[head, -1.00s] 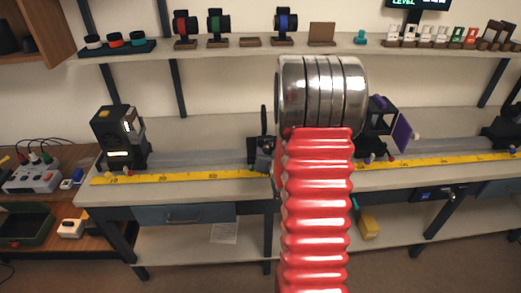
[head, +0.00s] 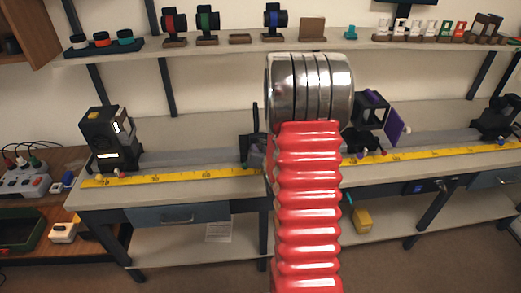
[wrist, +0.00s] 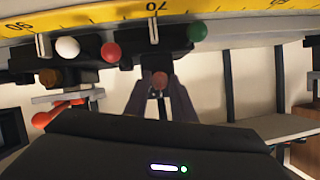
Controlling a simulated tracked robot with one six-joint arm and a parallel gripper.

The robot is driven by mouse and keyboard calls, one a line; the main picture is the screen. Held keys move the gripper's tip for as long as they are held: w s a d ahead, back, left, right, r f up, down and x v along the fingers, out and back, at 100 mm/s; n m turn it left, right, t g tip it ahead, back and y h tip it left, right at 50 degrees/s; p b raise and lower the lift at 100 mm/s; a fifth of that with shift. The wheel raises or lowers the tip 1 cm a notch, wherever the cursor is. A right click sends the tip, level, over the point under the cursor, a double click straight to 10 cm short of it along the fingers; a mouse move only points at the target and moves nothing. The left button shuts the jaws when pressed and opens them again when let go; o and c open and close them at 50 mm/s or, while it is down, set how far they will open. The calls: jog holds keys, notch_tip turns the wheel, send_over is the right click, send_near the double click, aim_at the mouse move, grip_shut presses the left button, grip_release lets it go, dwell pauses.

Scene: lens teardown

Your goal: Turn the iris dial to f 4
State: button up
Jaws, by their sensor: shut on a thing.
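My gripper (wrist: 160,84) shows in the wrist view, its two dark fingers converging on a small red-brown knob (wrist: 160,80). It is shut on this knob, which sits below the dark mounts on the rail. I cannot tell for sure that the knob is the iris dial, and no f marking is readable. In the head view my red ribbed arm hides most of the gripper and the middle of the bench. A dark upright mount (head: 246,148) shows just left of the arm.
A yellow ruler (head: 190,176) runs along the bench. In the wrist view, white (wrist: 67,47), red (wrist: 111,52) and green (wrist: 197,31) knobs sit close to the gripper. A black lamp housing (head: 108,140) stands left; a mount with a purple plate (head: 396,128) stands right.

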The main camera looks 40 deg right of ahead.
jog(key=shift+c, duration=0.7)
jog(key=shift+s+d, duration=0.1)
jog(key=shift+d, duration=0.1)
jog(key=shift+f+m, duration=0.1)
jog(key=shift+m, duration=0.4)
jog(key=shift+s+f+m+t+y, duration=0.1)
jog(key=shift+m+t+y, duration=0.35)
jog(key=shift+m, duration=0.4)
jog(key=shift+s+f+m+t+y, duration=0.1)
jog(key=shift+m+t+y, duration=0.25)
jog(key=shift+m+t, duration=0.35)
jog(key=o, duration=1.1)
jog(key=shift+w+r, duration=0.1)
jog(key=shift+c, duration=0.2)
